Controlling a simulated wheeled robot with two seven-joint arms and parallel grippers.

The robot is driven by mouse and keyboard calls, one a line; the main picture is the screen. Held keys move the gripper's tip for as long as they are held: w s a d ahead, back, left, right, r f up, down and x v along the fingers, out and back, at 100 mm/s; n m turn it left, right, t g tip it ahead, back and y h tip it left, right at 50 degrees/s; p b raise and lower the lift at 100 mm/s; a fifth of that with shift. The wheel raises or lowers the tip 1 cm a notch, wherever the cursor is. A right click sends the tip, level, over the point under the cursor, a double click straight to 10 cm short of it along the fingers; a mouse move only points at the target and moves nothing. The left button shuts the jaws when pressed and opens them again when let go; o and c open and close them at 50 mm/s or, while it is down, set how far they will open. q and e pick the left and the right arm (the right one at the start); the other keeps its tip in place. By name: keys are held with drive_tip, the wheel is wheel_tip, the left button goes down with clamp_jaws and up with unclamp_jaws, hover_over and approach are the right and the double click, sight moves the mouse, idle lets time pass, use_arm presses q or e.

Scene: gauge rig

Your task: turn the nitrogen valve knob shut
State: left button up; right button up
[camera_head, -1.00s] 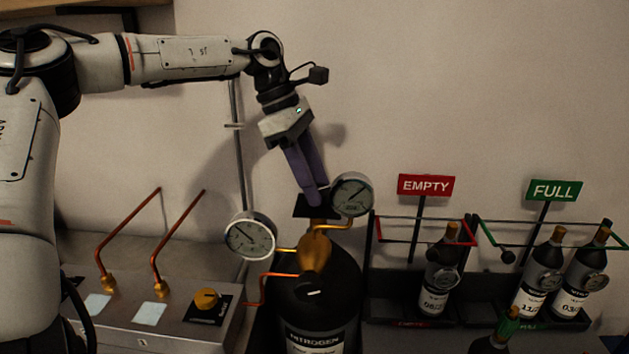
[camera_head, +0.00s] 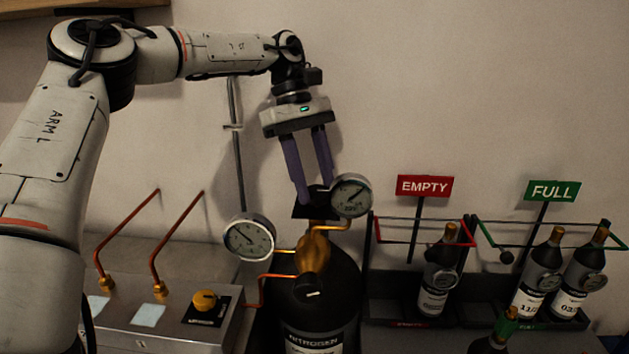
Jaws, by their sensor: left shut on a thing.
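The black nitrogen valve knob (camera_head: 318,203) sits on top of the brass valve body (camera_head: 313,250) of the dark nitrogen cylinder (camera_head: 342,291). My left gripper (camera_head: 316,194) reaches down from above with its two purple fingers, one on each side of the knob, and is shut on it. The fingers and the right gauge partly hide the knob. The left gauge (camera_head: 249,237) and the right gauge (camera_head: 351,195) flank the valve, the right one close to a fingertip. My right gripper is not in view.
A metal box (camera_head: 180,325) with copper pipes and a yellow knob (camera_head: 205,300) stands at the left. At the right, a bottle rack (camera_head: 390,310) holds dark bottles under a red EMPTY sign (camera_head: 425,186) and a green FULL sign (camera_head: 553,190). The wall behind is bare.

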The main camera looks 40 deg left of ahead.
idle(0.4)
use_arm(q)
drive_tip(key=o, duration=1.1)
drive_tip(key=shift+c, duration=0.2)
drive_tip(key=v, duration=1)
drive_tip(key=shift+r, duration=0.2)
